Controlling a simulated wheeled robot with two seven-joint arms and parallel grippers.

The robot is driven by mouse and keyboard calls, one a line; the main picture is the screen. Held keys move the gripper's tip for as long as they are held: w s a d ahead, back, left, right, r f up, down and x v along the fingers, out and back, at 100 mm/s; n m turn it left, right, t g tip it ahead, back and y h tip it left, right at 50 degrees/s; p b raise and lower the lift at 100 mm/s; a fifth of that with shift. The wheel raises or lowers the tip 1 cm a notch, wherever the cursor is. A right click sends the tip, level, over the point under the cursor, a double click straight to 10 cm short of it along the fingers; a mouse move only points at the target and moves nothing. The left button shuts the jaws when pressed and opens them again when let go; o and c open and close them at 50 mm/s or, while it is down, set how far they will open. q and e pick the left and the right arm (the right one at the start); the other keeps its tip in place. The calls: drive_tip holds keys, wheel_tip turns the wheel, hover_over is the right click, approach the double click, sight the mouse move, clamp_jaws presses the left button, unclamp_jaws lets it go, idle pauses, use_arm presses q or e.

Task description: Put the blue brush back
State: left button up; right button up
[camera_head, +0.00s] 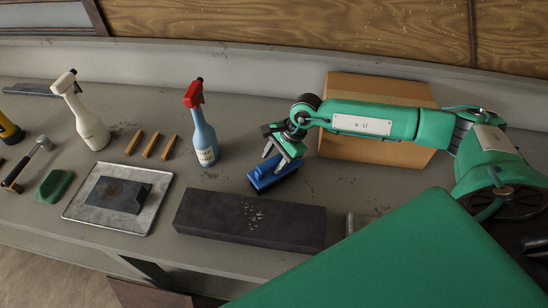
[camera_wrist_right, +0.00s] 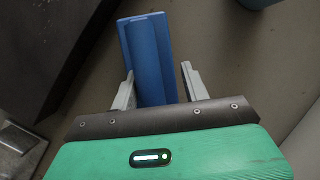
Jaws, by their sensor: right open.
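The blue brush (camera_head: 264,180) lies on the grey bench, behind the long dark block. In the right wrist view, the brush (camera_wrist_right: 146,50) is a long blue shape with a raised ridge, running up from between the fingers. My right gripper (camera_head: 282,151) is over the brush from above; its two grey fingers are open, one on each side of the brush's near end in the wrist view (camera_wrist_right: 158,88). My left gripper is not in view.
The long dark block (camera_head: 248,219) lies in front of the brush. A blue spray bottle (camera_head: 204,140) with a red head stands left of it. A cardboard box (camera_head: 372,151) is behind my right arm. A metal tray (camera_head: 79,211), green block (camera_head: 53,186) and white spray bottle (camera_head: 92,128) are further left.

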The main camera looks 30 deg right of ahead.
drive_tip(key=b+v, duration=0.4)
drive_tip(key=v, duration=0.7)
drive_tip(key=shift+d+r, duration=0.2)
drive_tip(key=shift+r, duration=0.3)
